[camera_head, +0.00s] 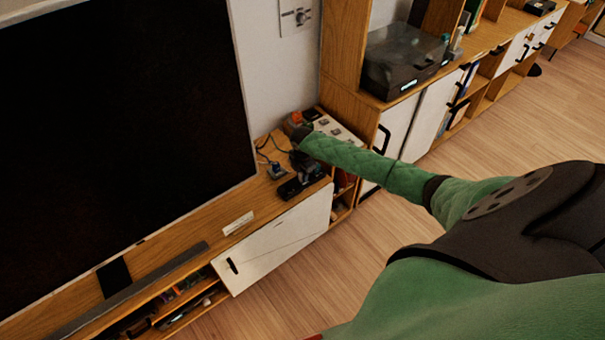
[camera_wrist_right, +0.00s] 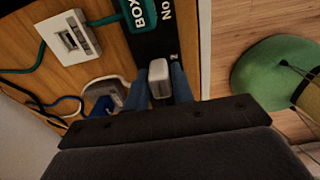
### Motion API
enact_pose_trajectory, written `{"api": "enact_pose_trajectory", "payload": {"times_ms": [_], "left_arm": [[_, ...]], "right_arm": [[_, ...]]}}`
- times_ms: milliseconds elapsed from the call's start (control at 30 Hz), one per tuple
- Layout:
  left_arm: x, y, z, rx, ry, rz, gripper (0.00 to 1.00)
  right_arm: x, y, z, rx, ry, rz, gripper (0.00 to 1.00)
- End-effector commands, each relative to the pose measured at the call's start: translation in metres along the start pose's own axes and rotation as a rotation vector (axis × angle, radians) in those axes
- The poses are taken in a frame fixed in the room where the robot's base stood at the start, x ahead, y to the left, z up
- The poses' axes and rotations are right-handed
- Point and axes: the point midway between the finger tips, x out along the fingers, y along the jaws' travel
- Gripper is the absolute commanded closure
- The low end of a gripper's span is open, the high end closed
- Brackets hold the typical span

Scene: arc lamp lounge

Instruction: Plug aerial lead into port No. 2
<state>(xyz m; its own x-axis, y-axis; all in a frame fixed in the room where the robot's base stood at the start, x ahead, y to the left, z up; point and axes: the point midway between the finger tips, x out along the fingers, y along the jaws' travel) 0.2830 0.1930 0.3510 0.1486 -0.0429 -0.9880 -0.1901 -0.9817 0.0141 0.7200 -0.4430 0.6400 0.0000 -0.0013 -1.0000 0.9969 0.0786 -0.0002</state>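My right gripper (camera_wrist_right: 160,84) reaches over the right end of the wooden TV cabinet; it also shows small and dark in the head view (camera_head: 304,166). Its two bluish fingers stand on either side of a pale grey plug (camera_wrist_right: 159,77) and appear to touch it. A black box (camera_wrist_right: 150,47) lies beyond the fingertips, with a teal "BOX" label, "No" lettering and a small "2" near the plug; it shows in the head view too (camera_head: 291,188). The plug's tip is hidden, so I cannot tell whether it is in a port. The left gripper is not in view.
A white socket unit (camera_wrist_right: 70,42) with a teal cable and a grey connector with a blue part (camera_wrist_right: 103,97) lie left of the fingers, among dark cables. The wooden floor (camera_head: 345,240) in front is open.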

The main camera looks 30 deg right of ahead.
Motion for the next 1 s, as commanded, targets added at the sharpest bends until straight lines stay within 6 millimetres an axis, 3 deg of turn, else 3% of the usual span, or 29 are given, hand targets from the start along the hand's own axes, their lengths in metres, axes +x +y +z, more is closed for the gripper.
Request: {"api": "enact_pose_trajectory", "payload": {"times_ms": [33,100,600,1000], "left_arm": [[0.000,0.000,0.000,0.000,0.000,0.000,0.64],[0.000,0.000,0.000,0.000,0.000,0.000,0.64],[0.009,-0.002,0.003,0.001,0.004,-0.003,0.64],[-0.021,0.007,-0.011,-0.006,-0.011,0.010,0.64]], "right_arm": [[-0.001,0.000,0.000,0.000,0.000,0.000,0.65],[-0.001,0.000,0.000,0.000,0.000,0.000,0.55],[-0.001,0.000,0.000,0.000,0.000,0.000,0.55],[-0.047,0.001,0.001,-0.002,-0.001,0.002,0.55]]}}
